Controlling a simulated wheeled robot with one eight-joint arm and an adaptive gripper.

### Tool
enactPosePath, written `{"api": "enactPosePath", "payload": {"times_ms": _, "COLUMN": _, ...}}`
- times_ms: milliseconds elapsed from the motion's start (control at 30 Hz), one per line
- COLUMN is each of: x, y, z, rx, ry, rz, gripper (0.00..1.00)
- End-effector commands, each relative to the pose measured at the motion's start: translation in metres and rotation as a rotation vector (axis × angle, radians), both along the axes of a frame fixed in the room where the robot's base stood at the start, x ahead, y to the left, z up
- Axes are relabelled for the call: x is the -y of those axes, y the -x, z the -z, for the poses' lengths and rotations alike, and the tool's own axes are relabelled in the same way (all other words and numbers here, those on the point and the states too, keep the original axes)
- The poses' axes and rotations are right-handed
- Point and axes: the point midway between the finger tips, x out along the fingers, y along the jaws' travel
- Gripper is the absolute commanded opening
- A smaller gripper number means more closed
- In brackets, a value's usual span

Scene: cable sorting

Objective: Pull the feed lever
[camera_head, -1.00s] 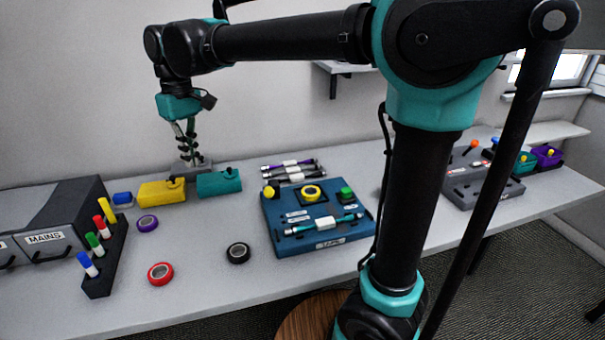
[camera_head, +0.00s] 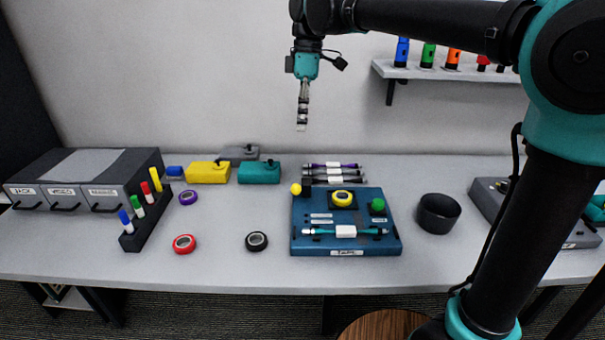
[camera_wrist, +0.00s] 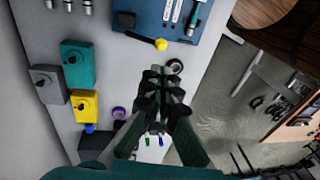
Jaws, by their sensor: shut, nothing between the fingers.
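The blue taping station (camera_head: 345,220) stands in the middle of the table. A lever with a yellow ball knob (camera_head: 295,189) is on its left back corner; I see no readable label naming it as the feed lever. In the wrist view the yellow knob (camera_wrist: 161,44) sits at the end of a dark arm beside the blue base (camera_wrist: 205,30). My gripper (camera_head: 301,127) points down, shut and empty, in the air above and behind the station. It is apart from the lever. A teal cable with a white label (camera_head: 346,231) lies across the station's front.
Yellow (camera_head: 208,172), teal (camera_head: 259,172) and grey (camera_head: 239,153) boxes stand at the back left. Tape rolls, red (camera_head: 184,244) and black (camera_head: 256,241), lie in front. A black bowl (camera_head: 438,213) stands right of the station. A wall shelf (camera_head: 440,72) is at upper right.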

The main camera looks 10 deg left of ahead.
Motion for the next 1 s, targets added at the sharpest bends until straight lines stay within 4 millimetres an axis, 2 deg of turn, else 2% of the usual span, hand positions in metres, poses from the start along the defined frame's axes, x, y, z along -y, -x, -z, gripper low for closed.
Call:
{"api": "enactPosePath", "payload": {"times_ms": 167, "x": 0.000, "y": 0.001, "z": 0.004, "rx": 0.000, "ry": 0.000, "rz": 0.001, "gripper": 0.00}}
{"api": "enactPosePath", "payload": {"times_ms": 267, "x": -0.001, "y": 0.002, "z": 0.013, "rx": 0.000, "ry": 0.000, "rz": 0.001, "gripper": 0.00}}
{"api": "enactPosePath", "payload": {"times_ms": 800, "x": -0.004, "y": 0.018, "z": 0.111, "rx": 0.001, "ry": 0.000, "rz": 0.001, "gripper": 0.00}}
{"api": "enactPosePath", "payload": {"times_ms": 1000, "x": -0.005, "y": 0.022, "z": 0.132, "rx": 0.000, "ry": 0.000, "rz": 0.001, "gripper": 0.00}}
